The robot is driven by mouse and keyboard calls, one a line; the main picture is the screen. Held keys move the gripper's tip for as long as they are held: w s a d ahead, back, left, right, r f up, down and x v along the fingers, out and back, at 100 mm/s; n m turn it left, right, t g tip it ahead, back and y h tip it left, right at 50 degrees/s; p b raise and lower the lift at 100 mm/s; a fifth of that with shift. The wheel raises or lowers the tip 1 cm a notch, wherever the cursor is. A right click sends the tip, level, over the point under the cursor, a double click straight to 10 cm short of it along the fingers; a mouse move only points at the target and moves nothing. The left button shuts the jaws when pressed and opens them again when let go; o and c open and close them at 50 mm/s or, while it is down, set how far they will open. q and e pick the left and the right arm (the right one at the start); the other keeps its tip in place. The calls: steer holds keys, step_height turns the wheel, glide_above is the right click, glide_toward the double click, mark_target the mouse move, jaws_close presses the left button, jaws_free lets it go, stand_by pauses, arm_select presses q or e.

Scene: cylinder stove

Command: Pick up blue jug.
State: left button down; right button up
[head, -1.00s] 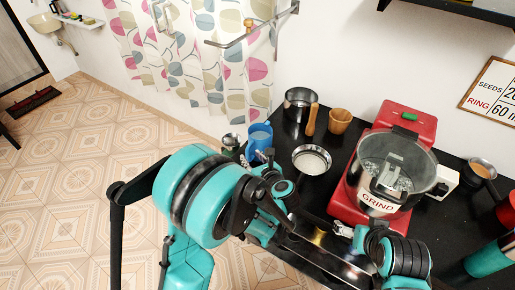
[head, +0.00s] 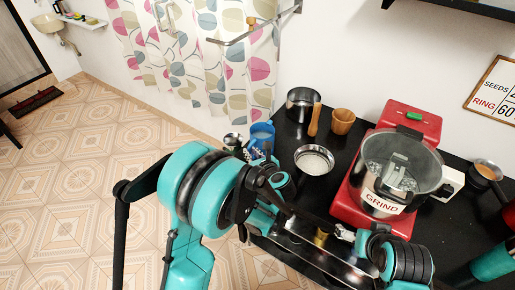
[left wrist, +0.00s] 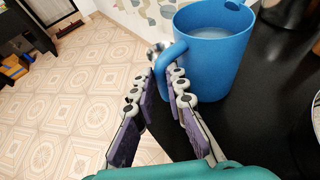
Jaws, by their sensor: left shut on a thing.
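The blue jug (head: 261,132) stands upright at the left edge of the black counter, with pale contents. It fills the upper part of the left wrist view (left wrist: 217,62), with its handle facing my gripper. My left gripper (left wrist: 160,52) is shut on the handle of the jug, its fingertips around the upper part of the handle. In the head view the left gripper (head: 263,161) is partly hidden by my arm, just in front of the jug. My right gripper (head: 342,233) is low over the counter's front; its jaws are too small to read.
A small metal cup (head: 233,140) is close left of the jug. A pan of white contents (head: 314,160), a metal pot (head: 301,103), a wooden pestle (head: 314,119), a wooden mortar (head: 343,121) and a red grinder (head: 418,117) stand to the right.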

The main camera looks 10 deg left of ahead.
arm_select(q)
steer(key=shift+r+p, duration=0.3)
steer(key=shift+r, duration=0.2)
step_height(320, 180, up, 3)
steer(key=shift+r+p, duration=0.2)
steer(key=shift+p, duration=0.7)
steer(key=s+d+r+p, duration=0.3)
steer(key=d+r, duration=0.3)
steer(key=d, duration=0.4)
steer(key=shift+p+v, duration=0.35)
steer(key=shift+v, duration=0.55)
steer(key=shift+s+a, duration=0.1)
steer(key=c, duration=2.1)
jaws_free()
jaws_close()
